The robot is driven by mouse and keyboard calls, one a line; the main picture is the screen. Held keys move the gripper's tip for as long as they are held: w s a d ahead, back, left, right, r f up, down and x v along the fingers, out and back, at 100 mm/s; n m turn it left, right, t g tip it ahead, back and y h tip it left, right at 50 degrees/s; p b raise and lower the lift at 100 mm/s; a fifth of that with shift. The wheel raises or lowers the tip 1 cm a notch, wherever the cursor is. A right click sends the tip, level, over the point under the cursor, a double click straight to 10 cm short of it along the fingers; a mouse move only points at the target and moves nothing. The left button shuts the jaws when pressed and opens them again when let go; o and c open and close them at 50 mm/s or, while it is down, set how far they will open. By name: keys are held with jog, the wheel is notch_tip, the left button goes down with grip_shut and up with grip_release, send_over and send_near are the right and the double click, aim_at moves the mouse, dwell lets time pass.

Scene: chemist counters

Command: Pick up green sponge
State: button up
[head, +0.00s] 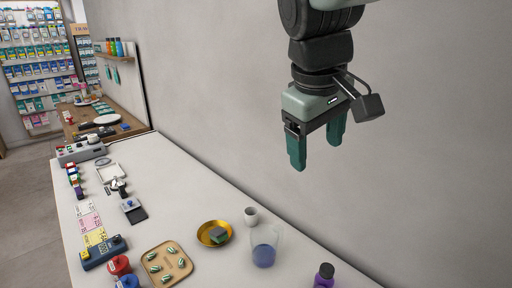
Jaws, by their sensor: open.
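The green sponge (219,235) is a small block with a dark green top. It lies in a round gold dish (203,231) on the white counter, near the middle of the lower part of the head view. My gripper (318,158) has teal fingers that point down, with a gap between them. It is open and empty. It hangs high above the counter, up and to the right of the sponge, well apart from it.
Beside the dish stand a white cup (251,216) and a clear beaker with blue contents (264,254). A wooden tray (150,256) with several striped pieces lies to the left. A purple bottle (324,276) stands at the lower right. The wall (220,100) runs along the counter's back.

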jog(key=w+a+f+n+g+h, duration=0.1)
jog(key=w+a+f+n, duration=0.25)
jog(key=w, duration=0.25)
jog(key=w+a+f+n+h, duration=0.2)
jog(key=w+a+f+n, duration=0.15)
jog(key=w, duration=0.35)
jog(key=n+t+h, duration=0.3)
jog(key=n+h, duration=0.2)
jog(key=n, duration=0.5)
send_over(215, 232)
jog(key=s+a, duration=0.2)
jog(key=s, duration=0.1)
notch_tip(215, 232, down, 22)
jog(key=s+a+f+n+t, duration=0.1)
jog(key=a+f, duration=0.1)
jog(key=f, duration=0.1)
jog(key=s+a+f+n+t, duration=0.1)
jog(key=a+f+n, duration=0.1)
jog(key=f, duration=0.2)
jog(key=s+a+f+n+t+h, duration=0.1)
jog(key=a+f+n, duration=0.1)
jog(key=f, duration=0.2)
jog(key=shift+s+f, duration=0.2)
jog(key=shift+s, duration=0.1)
jog(key=shift+f+n, duration=0.2)
jog(key=shift+n, duration=0.1)
jog(key=x, duration=1)
jog(key=shift+w+d+f, duration=0.1)
jog(key=shift+w+d, duration=0.05)
jog(key=shift+w, duration=0.1)
